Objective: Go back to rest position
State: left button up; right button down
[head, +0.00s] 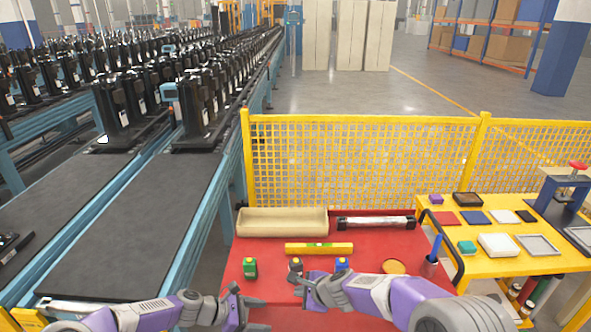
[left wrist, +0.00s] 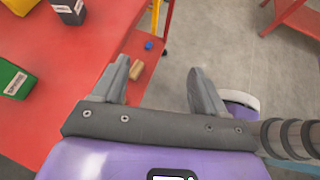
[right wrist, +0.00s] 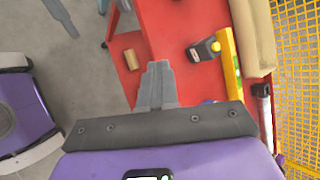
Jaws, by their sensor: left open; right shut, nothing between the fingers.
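My left gripper (head: 256,308) is over the near edge of the red table, low in the head view. Its two fingers stand apart with nothing between them, as the left wrist view (left wrist: 160,82) also shows. My right gripper (head: 299,284) is to the right and slightly farther in, over the red table top (head: 262,292), near the small boxes. In the right wrist view (right wrist: 158,82) its fingers are together and hold nothing. Both arms reach in from the bottom of the head view, and the two grippers are apart, close to each other.
A yellow fence (head: 360,155) stands behind; a conveyor (head: 130,240) runs at left.

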pick_arm(q)
jog(key=s+d+f+m+g+y, duration=0.2)
jog(key=s+d+f+m+y, duration=0.15)
jog(key=s+f+m, duration=0.7)
pick_arm(e)
jog(key=s+d+f+n+g+h, duration=0.15)
jog(key=s+d+f+n, duration=0.3)
jog(key=f, duration=0.45)
jog(key=s+d+f+n+g+h, duration=0.1)
jog(key=s+d+f+n+g, duration=0.2)
jog(key=s+f, duration=0.5)
pick_arm(q)
jog(key=s+a+f+m+y, duration=0.1)
jog(key=s+f+m, duration=0.2)
jog(key=s, duration=0.3)
jog(key=s+a+f+m+y, duration=0.1)
jog(key=s+f+m+y, duration=0.1)
jog(key=s+f+m, duration=0.2)
jog(key=s+f, duration=0.1)
jog(key=s, duration=0.2)
jog(key=shift+s+a+f+g, duration=0.15)
jog(key=shift+a+g, duration=0.25)
pick_arm(e)
jog(key=s+f+n, duration=0.4)
jog(key=s, duration=0.3)
jog(key=s+f+n+g+y, duration=0.1)
jog(key=s+f+n, duration=0.3)
jog(key=s, duration=0.3)
jog(key=shift+d+f, duration=0.25)
jog(key=shift+f, duration=0.3)
